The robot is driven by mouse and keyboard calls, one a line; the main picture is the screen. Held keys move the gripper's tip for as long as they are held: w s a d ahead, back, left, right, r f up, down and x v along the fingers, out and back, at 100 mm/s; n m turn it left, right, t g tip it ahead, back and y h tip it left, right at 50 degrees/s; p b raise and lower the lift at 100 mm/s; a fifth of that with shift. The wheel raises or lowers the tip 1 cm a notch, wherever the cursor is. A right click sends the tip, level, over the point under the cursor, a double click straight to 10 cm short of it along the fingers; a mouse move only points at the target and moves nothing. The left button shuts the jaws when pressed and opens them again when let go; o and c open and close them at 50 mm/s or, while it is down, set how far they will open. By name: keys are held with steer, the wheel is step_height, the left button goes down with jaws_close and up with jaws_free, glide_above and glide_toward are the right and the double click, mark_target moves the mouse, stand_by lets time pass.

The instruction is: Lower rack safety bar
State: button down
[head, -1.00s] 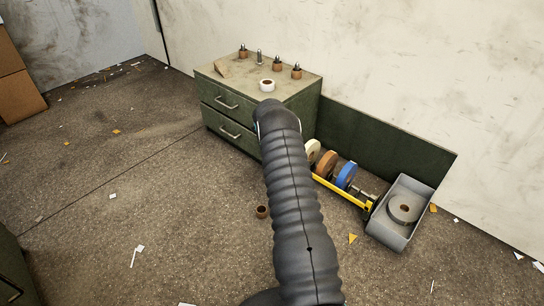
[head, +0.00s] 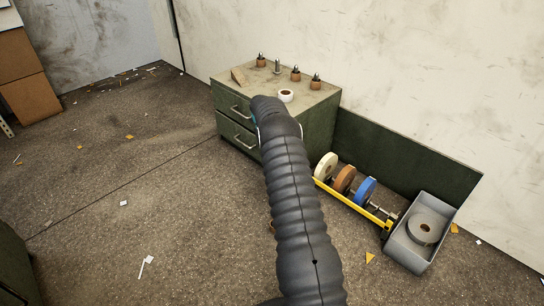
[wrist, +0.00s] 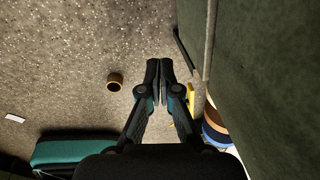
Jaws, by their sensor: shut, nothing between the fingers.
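The yellow safety bar (head: 350,203) runs along the front of the low rack, before the cream roll (head: 326,166), the brown roll (head: 344,180) and the blue roll (head: 365,190). I cannot tell whether the bar is raised or down. My gripper is hidden behind my arm in the head view. In the wrist view my gripper (wrist: 160,64) is shut and empty, its fingertips together. A bit of yellow (wrist: 190,97), likely the bar, shows just right of the fingers, apart from them as far as I can see. Part of the rolls (wrist: 213,128) shows lower right.
A green drawer cabinet (head: 318,128) stands left of the rack. A dark green panel (head: 400,157) stands behind the rack. A grey bin (head: 408,256) with a grey roll (head: 425,229) is at its right end. A brown ring (wrist: 115,81) lies on the floor left of my gripper.

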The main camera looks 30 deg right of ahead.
steer(key=shift+w+a+r, duration=0.25)
steer(key=shift+w+a, duration=0.3)
steer(key=shift+w, duration=0.3)
steer(key=shift+a, duration=0.1)
